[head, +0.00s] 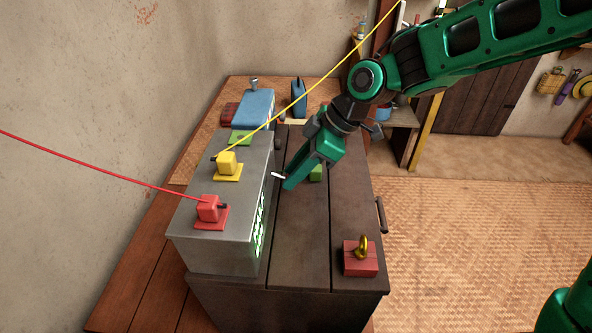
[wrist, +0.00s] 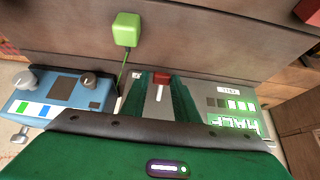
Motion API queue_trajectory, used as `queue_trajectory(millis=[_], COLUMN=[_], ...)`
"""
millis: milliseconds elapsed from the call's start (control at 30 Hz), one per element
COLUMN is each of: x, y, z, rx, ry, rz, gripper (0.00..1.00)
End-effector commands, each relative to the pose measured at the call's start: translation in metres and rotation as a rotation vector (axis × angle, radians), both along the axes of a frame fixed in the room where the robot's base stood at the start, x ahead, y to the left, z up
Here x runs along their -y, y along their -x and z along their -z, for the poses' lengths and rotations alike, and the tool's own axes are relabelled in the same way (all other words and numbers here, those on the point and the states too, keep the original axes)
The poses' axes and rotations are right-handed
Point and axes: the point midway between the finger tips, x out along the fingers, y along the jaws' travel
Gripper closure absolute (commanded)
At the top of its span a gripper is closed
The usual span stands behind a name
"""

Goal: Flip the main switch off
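The grey power box (head: 225,200) stands on a dark wooden chest, with a lit green readout (head: 258,225) on its right side. In the wrist view the readout (wrist: 238,123) shows upside down and appears to read HALF. The main switch, a dark red handle (wrist: 161,78), shows near the fingertips, with a pale strip below it. My gripper (head: 283,181) reaches down beside the box's right side. In the wrist view its two green fingers (wrist: 160,88) stand apart on either side of the red handle, with a narrow gap. Contact cannot be told.
Red (head: 208,208), yellow (head: 227,163) and green (head: 241,138) plug pads sit on the box top; cords rise from red and yellow. A green block (wrist: 126,28) lies near the fingers. A red padlock-like block (head: 361,259) sits at the chest's front. A blue device (head: 252,108) stands behind.

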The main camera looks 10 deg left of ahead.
Motion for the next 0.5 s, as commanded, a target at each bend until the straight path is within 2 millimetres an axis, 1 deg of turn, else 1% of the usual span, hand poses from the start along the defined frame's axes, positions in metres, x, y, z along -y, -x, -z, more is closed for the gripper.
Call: queue_trajectory(millis=[367,500], x=[0.001,0.007], y=[0.001,-0.001], z=[-0.001,-0.012], rx=[-0.001,0.001], ry=[0.0,0.0], rz=[-0.001,0.001], gripper=[0.59,0.59])
